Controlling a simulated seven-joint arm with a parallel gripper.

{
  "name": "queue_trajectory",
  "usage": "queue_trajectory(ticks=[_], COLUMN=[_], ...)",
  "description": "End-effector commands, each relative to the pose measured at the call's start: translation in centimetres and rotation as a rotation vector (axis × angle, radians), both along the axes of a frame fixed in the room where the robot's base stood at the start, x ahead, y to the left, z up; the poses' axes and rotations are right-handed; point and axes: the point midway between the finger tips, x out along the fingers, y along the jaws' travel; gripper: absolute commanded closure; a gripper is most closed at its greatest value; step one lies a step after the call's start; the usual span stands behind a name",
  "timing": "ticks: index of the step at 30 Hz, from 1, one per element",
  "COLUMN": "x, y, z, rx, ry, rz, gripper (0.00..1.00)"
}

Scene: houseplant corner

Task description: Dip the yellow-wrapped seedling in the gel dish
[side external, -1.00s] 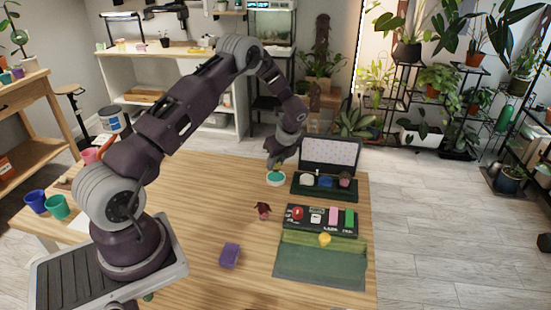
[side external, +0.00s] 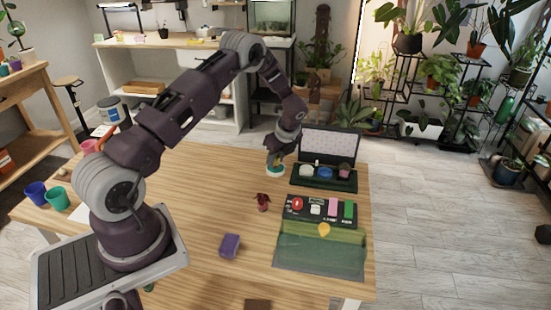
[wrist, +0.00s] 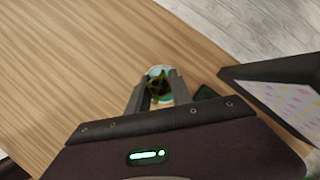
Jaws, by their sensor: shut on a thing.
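The gel dish (side external: 275,173), a small round dish with a white rim and teal gel, sits on the wooden table left of the open case. My gripper (side external: 276,161) is directly over it, pointing down and very low. In the wrist view my fingers (wrist: 158,93) are shut on the yellow-wrapped seedling (wrist: 158,86), seen from above as dark leaves with yellow around them. The seedling overlaps the dish, whose teal surface (wrist: 166,99) shows around it. The seedling's lower end is hidden, so I cannot tell whether it touches the gel.
An open dark case (side external: 325,178) with small pots stands just right of the dish. A red-leaved seedling (side external: 262,202), a purple block (side external: 230,245), a tray of coloured items (side external: 320,211) and a green mat (side external: 320,256) lie nearer. The table's middle left is clear.

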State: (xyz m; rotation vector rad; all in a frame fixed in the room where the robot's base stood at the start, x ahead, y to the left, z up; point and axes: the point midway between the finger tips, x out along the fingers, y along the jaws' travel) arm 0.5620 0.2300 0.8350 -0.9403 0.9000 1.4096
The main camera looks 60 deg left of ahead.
Motion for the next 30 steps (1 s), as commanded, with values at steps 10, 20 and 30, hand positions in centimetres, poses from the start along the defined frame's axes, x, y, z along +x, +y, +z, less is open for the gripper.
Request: queue_trajectory(ticks=[10, 20, 30], x=[0.02, 0.02, 0.02], y=[0.02, 0.01, 0.01], z=[-0.4, -0.8, -0.95], rx=[0.0, 0.0, 0.0], ry=[0.0, 0.0, 0.0], rz=[0.0, 0.0, 0.0], gripper=[1.0, 1.0, 1.0])
